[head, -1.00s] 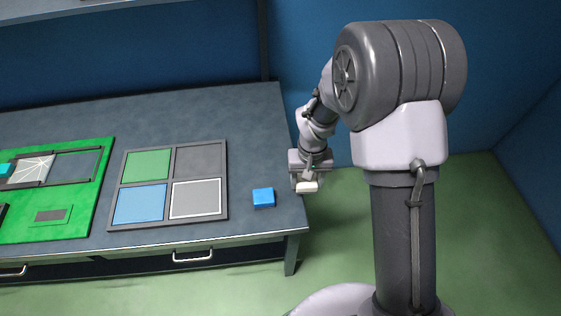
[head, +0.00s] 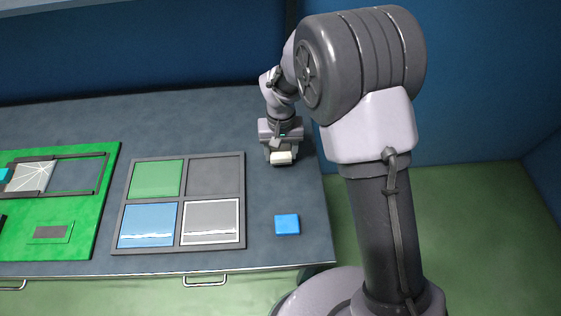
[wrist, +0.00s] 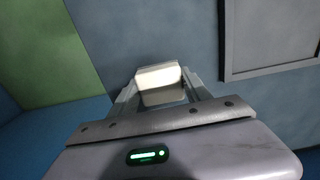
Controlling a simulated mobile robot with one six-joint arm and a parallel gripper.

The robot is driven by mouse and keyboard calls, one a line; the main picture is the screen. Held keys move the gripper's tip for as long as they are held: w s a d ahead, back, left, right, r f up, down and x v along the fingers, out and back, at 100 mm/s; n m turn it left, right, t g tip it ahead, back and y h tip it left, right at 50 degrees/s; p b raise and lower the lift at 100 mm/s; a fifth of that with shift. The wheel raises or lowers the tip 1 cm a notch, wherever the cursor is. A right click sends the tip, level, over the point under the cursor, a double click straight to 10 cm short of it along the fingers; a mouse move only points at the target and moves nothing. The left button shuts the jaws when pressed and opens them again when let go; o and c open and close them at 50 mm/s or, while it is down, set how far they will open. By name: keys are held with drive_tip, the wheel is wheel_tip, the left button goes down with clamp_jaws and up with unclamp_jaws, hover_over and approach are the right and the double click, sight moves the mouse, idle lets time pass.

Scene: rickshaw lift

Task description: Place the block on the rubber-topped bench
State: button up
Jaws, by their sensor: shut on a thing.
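My gripper (head: 281,153) is shut on a cream-white block (head: 281,158). In the wrist view the block (wrist: 160,85) sits between the two fingers (wrist: 161,92). The dark grey bench (head: 290,185) lies below, and the gripper is over its right part, behind a blue block and right of the four-square tray. I cannot tell how far the held block is above the bench top.
A blue block (head: 287,224) lies near the front right corner. A framed tray (head: 180,252) with green, grey and blue squares stands mid-bench. A green board (head: 75,215) with frames is at left. Bare bench surrounds the blue block.

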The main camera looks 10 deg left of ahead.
sight(281, 158)
wheel_tip(281, 158, down, 3)
drive_tip(key=shift+f+b, duration=0.1)
drive_tip(key=shift+b, duration=0.2)
drive_tip(key=shift+r, duration=0.2)
drive_tip(key=shift+f, duration=0.15)
drive_tip(key=o, duration=1.4)
